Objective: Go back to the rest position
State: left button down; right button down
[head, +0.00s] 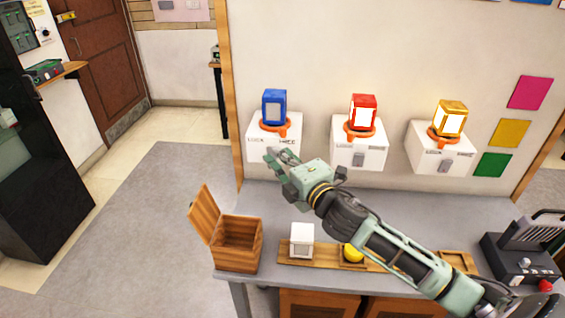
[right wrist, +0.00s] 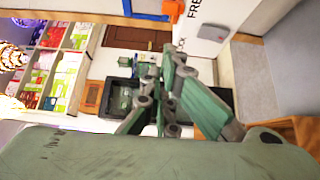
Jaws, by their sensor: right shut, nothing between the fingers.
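My right gripper (head: 276,160) is raised above the table in the head view, just in front of the white box that bears the blue lantern (head: 274,107). Its fingers are shut with nothing between them. In the right wrist view the green fingers (right wrist: 172,70) reach up the middle of the picture, beside a white box with printed letters (right wrist: 215,12). My right arm comes in from the lower right and crosses over the table. My left gripper is not in view.
The grey table (head: 350,205) holds an open wooden box (head: 238,245), a white cube (head: 302,241), a yellow ball (head: 353,254) and a black device (head: 525,255). Red (head: 363,112) and gold (head: 451,118) lanterns sit on wall boxes. The floor at left (head: 140,230) is clear.

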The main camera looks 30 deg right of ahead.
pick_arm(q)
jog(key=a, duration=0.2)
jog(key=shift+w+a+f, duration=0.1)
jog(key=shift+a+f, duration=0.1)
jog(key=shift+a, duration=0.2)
pick_arm(e)
jog(key=shift+s+a, duration=0.1)
jog(key=shift+s, duration=0.45)
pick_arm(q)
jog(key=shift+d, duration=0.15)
pick_arm(e)
jog(key=shift+a, duration=0.1)
